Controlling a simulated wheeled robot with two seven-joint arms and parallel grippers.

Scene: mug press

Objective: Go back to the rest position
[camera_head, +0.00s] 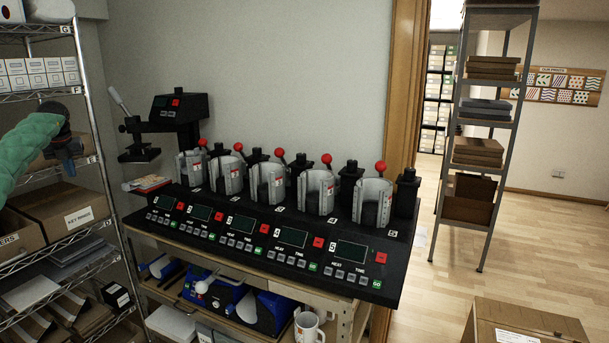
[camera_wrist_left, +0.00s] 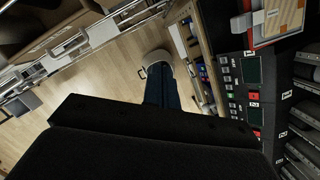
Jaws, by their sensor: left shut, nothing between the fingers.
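My left gripper (camera_head: 69,166) is at the left of the head view, at the end of my green-sleeved arm. It is shut and empty, hanging in front of the wire shelf and left of the mug press (camera_head: 275,250), apart from it. In the left wrist view its shut fingers (camera_wrist_left: 160,68) point over the wooden floor, and the press panel (camera_wrist_left: 252,95) stands to the right. My right gripper is in neither view.
The wire shelf (camera_head: 92,105) with boxes stands close to my left gripper. A white mug (camera_head: 308,328) stands below the press. A tall rack (camera_head: 463,125) and a cardboard box (camera_head: 525,322) are at the right. Floor (camera_head: 420,290) is clear between press and rack.

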